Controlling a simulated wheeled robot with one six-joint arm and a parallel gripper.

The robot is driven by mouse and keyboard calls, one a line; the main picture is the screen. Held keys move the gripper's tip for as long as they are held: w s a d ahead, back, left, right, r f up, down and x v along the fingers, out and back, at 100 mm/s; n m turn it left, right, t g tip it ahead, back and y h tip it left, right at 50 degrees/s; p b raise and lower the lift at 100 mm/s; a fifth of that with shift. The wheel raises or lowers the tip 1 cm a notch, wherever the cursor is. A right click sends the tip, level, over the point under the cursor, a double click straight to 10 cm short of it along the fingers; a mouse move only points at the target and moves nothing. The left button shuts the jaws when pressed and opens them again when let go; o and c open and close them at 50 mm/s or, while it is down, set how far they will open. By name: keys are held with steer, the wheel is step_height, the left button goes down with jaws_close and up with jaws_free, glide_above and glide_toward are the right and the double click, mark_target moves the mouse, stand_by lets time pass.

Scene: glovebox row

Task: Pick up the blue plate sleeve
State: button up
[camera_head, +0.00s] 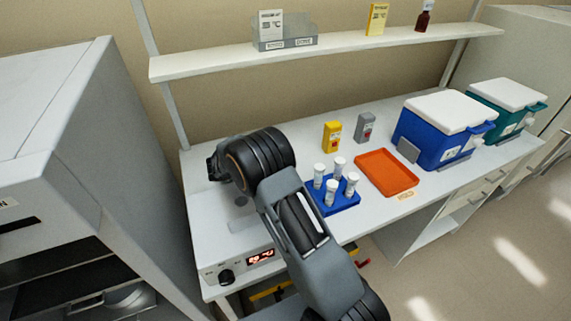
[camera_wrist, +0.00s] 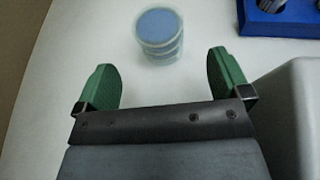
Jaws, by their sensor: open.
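The blue plate sleeve (camera_wrist: 159,32), a short clear cylinder with blue round plates inside, stands on the white bench in the wrist view. It is just beyond my gripper (camera_wrist: 163,70), roughly centred between the green fingers and apart from them. The fingers are spread wide with nothing between them. In the head view my gripper (camera_head: 214,165) is over the left part of the bench, mostly hidden by my own wrist. I cannot make out the sleeve there; my arm may be covering it.
A blue rack (camera_head: 345,207) with several white-capped tubes stands right of my arm; its edge also shows in the wrist view (camera_wrist: 285,22). A device with a lit display (camera_head: 240,265) sits at the front left. An orange tray (camera_head: 386,172) and blue cooler (camera_head: 432,138) are farther right.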

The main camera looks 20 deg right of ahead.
steer(key=shift+p+x, duration=0.9)
steer(key=shift+x, duration=2.4)
steer(key=shift+r, duration=0.1)
steer(key=c, duration=1.1)
steer(key=shift+o, duration=0.2)
